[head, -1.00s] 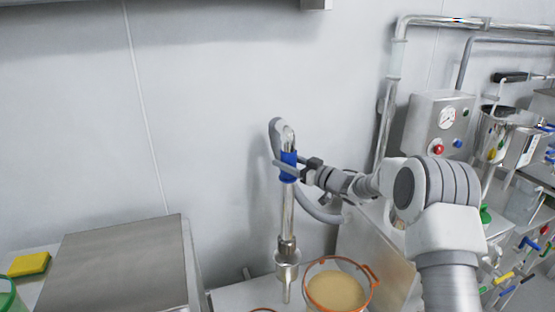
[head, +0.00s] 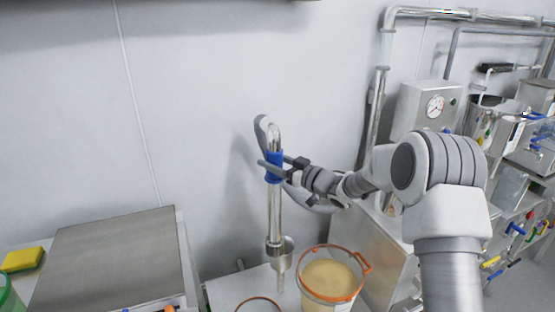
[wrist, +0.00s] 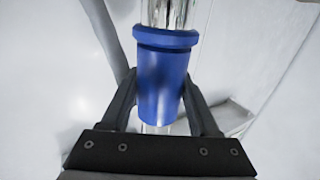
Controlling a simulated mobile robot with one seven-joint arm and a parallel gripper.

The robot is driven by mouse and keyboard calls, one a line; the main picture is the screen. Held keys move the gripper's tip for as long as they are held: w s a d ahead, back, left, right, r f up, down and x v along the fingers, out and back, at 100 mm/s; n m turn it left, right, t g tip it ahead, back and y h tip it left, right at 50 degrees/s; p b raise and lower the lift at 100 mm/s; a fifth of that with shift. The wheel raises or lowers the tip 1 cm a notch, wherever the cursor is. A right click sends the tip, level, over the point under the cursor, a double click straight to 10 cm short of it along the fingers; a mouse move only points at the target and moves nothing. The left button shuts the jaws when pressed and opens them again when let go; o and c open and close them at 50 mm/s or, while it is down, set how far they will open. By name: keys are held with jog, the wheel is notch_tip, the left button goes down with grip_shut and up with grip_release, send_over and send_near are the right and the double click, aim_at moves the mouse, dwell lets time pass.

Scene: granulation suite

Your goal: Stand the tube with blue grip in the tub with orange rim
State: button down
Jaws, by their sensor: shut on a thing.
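My gripper (head: 283,168) is shut on the blue grip of the metal tube (head: 275,212). The wrist view shows the blue grip (wrist: 165,85) between both fingers. The tube hangs about upright, with a grey hose curving from its bent top. Its lower end is left of the tub with orange rim (head: 329,294), beside it in the picture and not inside. The tub holds a tan material and has an orange handle at its right. I cannot tell exactly how high the tube's tip is above the surface.
Another orange-brown rim (head: 258,304) shows at the bottom edge. A metal-topped unit (head: 110,262) and a yellow sponge (head: 23,260) are at left. Pipes and a gauge box (head: 428,106) are at right.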

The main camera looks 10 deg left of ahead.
jog(key=s+a+b, duration=0.2)
jog(key=s+a, duration=0.1)
jog(key=s, duration=1.3)
notch_tip(320, 180, down, 29)
jog(key=b, duration=2.1)
jog(key=shift+w+a+f+b, duration=0.15)
jog(key=shift+w+f+b, duration=0.05)
jog(key=shift+b, duration=0.2)
jog(key=shift+c, duration=0.3)
grip_release()
jog(key=p+v, duration=0.3)
jog(key=v, duration=1.4)
jog(key=shift+s, duration=0.2)
